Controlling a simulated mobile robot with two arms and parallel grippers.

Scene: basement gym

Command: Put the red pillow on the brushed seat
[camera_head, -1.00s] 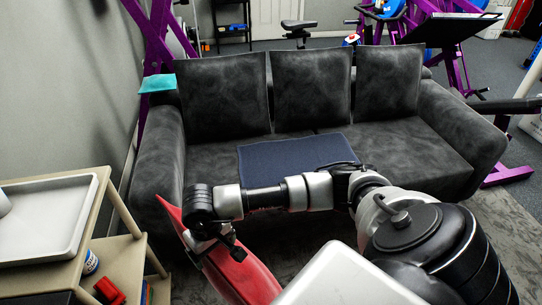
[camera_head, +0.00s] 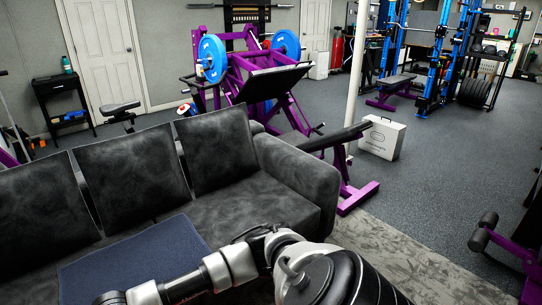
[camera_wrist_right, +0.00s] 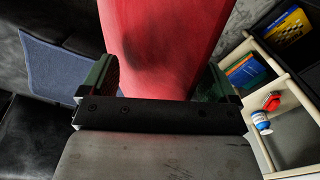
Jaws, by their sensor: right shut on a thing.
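The red pillow (camera_wrist_right: 160,40) fills the top middle of the right wrist view, between the fingers of my right gripper (camera_wrist_right: 157,80), which is shut on it. The head view shows my right arm reaching left along the bottom edge, but its gripper and the pillow are outside that view. The seat is a dark grey sofa with a brushed look (camera_head: 250,205), at the left of the head view, with several back cushions. A dark blue cloth (camera_head: 135,265) lies flat on its seat; it also shows in the right wrist view (camera_wrist_right: 55,70). My left gripper is in neither current view.
A shelf unit (camera_wrist_right: 290,125) with books, a red item and a small bottle stands at the right of the wrist view. Purple gym equipment (camera_head: 350,190) and a white box (camera_head: 381,138) stand beyond the sofa. Open floor (camera_head: 430,190) lies to its right.

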